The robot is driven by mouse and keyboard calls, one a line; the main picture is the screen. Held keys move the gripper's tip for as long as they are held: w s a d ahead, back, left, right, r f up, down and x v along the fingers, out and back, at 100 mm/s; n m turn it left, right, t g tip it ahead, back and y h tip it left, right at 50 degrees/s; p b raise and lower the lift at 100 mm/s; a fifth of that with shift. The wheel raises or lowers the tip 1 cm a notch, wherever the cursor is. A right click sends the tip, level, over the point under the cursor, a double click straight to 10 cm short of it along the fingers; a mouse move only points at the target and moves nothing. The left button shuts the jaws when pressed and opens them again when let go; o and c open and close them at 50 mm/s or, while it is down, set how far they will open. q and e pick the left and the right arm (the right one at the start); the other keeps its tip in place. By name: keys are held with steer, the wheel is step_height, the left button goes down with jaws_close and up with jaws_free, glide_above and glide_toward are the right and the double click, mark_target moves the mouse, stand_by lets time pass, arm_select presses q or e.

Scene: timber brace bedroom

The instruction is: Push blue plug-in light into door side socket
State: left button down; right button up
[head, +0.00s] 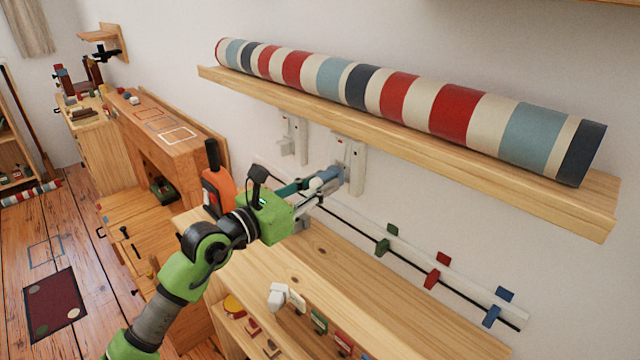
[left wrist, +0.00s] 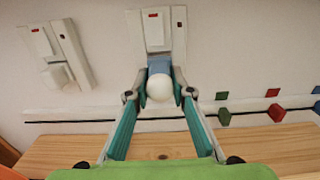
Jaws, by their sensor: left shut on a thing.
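The blue plug-in light, a blue body with a white globe, is between the fingertips of my left gripper (head: 322,181). Its blue body (left wrist: 159,64) and globe (left wrist: 158,87) show in the left wrist view. My left gripper is shut on it, one finger on each side. The light is right in front of the lower part of a white wall socket (head: 353,150), whose upper part with a red mark shows in the left wrist view (left wrist: 154,30). I cannot tell whether the light's back touches the socket or how deep it sits. My right gripper is not in view.
A second wall socket (head: 293,125) with a white light is to the left. A shelf (head: 420,140) with a striped roll juts out above. A black cable with coloured clips (head: 437,270) runs along the wall. An orange-and-black object (head: 214,190) stands left of my gripper.

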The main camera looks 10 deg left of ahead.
arm_select(q)
steer(key=shift+x, duration=1.35)
steer(key=c, duration=1.7)
jaws_free()
steer(key=v, duration=1.2)
